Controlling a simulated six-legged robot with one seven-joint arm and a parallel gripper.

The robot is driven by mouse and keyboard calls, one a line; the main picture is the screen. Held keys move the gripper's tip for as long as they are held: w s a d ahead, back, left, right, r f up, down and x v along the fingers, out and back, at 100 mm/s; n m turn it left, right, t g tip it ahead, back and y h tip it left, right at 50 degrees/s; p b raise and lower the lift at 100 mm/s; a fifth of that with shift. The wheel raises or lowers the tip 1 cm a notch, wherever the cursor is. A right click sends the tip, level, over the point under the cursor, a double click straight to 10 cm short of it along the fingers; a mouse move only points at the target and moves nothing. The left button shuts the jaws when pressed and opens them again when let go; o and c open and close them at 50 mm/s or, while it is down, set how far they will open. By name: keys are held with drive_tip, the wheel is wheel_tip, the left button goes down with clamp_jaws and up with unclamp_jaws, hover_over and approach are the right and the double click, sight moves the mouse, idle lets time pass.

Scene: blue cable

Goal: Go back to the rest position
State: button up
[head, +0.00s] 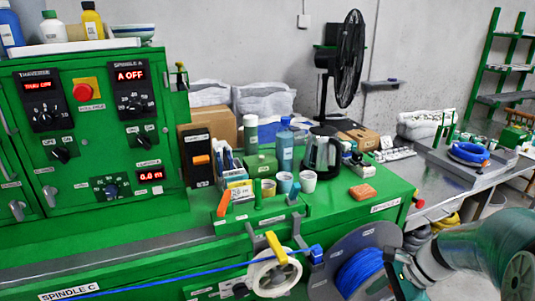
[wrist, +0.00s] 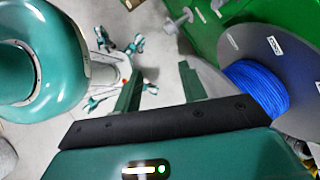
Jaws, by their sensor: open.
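My gripper (wrist: 160,84) is open in the wrist view, its two green fingers apart with nothing between them. In the head view my arm comes in at the lower right, and the gripper end is close to the grey cable spool (head: 322,284); whether they touch cannot be told. Blue cable (head: 358,270) is wound on the spool. The spool and its blue cable (wrist: 258,88) also show right of the fingers in the wrist view. A straight blue cable run (head: 170,278) leads from the lower left to a blue guide (head: 316,253).
A white tape-like roll (head: 262,274) with a yellow clamp (head: 276,247) hangs at the bench front. The green bench top holds cups, a kettle (head: 322,152) and an orange block (head: 362,192). A control cabinet (head: 85,190) stands left. Open floor (wrist: 60,145) shows in the wrist view.

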drive_tip(key=s+a+r+n+t+h, duration=0.2)
drive_tip(key=s+a+r+n+h, duration=0.1)
drive_tip(key=s+a+r+n, duration=0.2)
drive_tip(key=s+a+r+n+t+h, duration=0.2)
drive_tip(key=s+a+r+n, duration=0.3)
drive_tip(key=n, duration=0.8)
wheel_tip(320, 180, up, 4)
drive_tip(key=shift+a+f+n+h, duration=0.1)
drive_tip(key=shift+a+n+h, duration=0.2)
drive_tip(key=shift+a+h, duration=0.4)
